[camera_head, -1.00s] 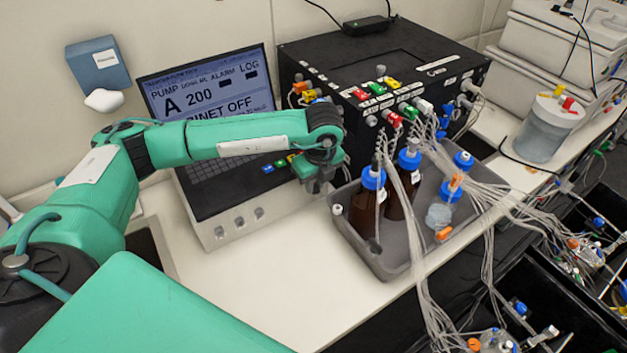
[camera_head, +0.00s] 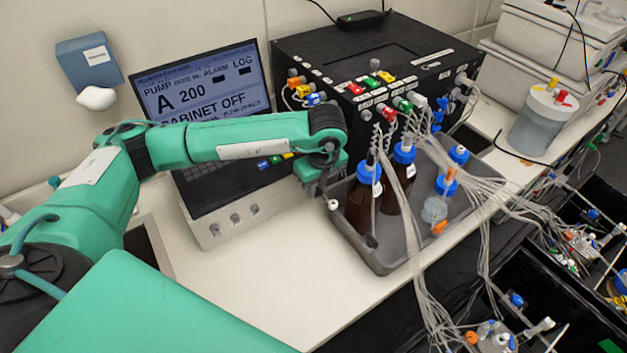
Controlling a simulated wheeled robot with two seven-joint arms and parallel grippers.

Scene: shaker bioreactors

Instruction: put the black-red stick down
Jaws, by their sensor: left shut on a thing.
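My left gripper (camera_head: 322,188) hangs pointing down at the front right corner of the keyboard console, just left of the grey tray (camera_head: 386,262). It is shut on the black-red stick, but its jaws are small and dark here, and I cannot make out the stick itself. Whether the stick touches anything below is hidden. My right gripper is not in view.
The tray holds brown bottles (camera_head: 362,205) with blue caps and many thin tubes. The console's screen (camera_head: 200,92) stands behind my left arm. A black pump box (camera_head: 375,62) is behind the tray. White bench (camera_head: 275,265) is clear in front.

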